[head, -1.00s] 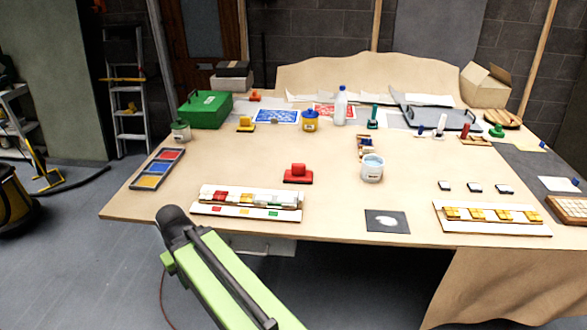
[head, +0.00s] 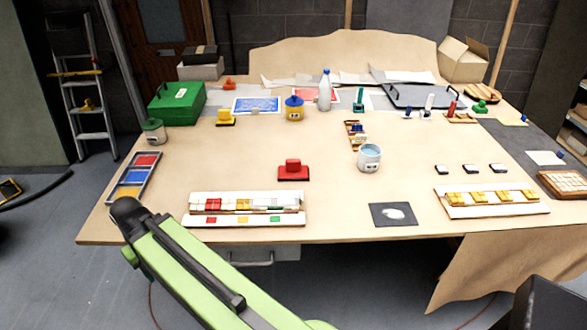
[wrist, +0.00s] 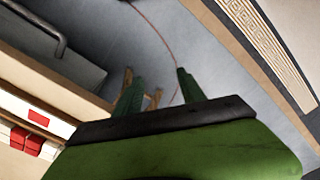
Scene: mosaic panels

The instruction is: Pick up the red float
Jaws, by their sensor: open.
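The red float (head: 293,170) is a red block with a raised red grip on a dark base. It lies flat on the wooden table (head: 240,155), left of the white cup and behind the white rack with coloured tiles. My gripper (wrist: 158,85) shows in the wrist view with its two dark green fingers apart and nothing between them. Below it are grey floor and the table's edge, and the float is not in that view. In the head view my green arm rises at the bottom left, in front of the table, and my gripper cannot be made out.
The white tile rack (head: 245,222) lies along the front edge. A white cup (head: 370,158) stands right of the float, with a dark square sheet (head: 394,214) in front. A tray of coloured squares (head: 133,177) lies at the left. The table around the float is clear.

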